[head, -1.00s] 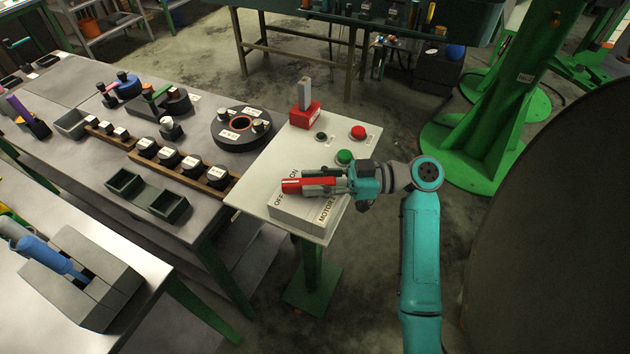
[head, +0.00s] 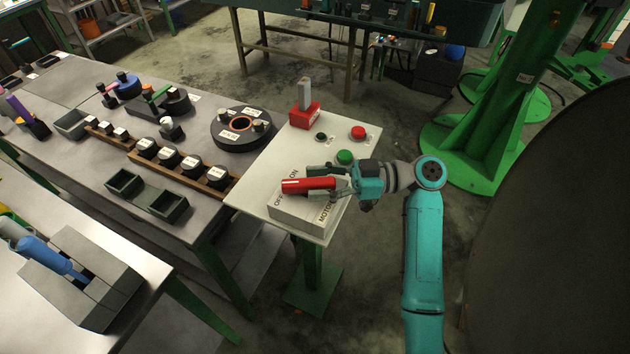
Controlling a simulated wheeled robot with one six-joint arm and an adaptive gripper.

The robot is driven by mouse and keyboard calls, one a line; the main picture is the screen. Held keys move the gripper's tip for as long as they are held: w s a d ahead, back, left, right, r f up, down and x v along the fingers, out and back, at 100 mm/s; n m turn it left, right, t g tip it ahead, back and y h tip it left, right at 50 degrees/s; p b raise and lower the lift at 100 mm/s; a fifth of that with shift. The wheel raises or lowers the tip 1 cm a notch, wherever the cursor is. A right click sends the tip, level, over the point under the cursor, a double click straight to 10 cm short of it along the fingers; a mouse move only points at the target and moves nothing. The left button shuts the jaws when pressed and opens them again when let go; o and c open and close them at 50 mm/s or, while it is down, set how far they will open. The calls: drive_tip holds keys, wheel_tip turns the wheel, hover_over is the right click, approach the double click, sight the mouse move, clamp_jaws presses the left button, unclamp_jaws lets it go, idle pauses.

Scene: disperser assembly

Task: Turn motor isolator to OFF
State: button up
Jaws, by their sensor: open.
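The motor isolator is a grey box (head: 295,213) on the near part of the pale panel top, with a red handle (head: 307,185). The handle points left, its tip between the OFF lettering just below it and the ON lettering just above it. I cannot tell its exact setting. The MOTOR lettering on the right side is partly covered. My gripper (head: 328,182) comes in from the right and is open. One dark finger is above the handle and the other is below its right part. I cannot tell whether either finger touches it.
A green button (head: 344,157), a red button (head: 358,132), a small dark knob (head: 321,137) and a red block with a grey lever (head: 305,115) are on the same panel. A workbench with parts (head: 110,155) adjoins on the left.

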drive_tip(key=w+d, duration=0.2)
drive_tip(key=d, duration=0.9)
drive_tip(key=shift+s+f, duration=0.1)
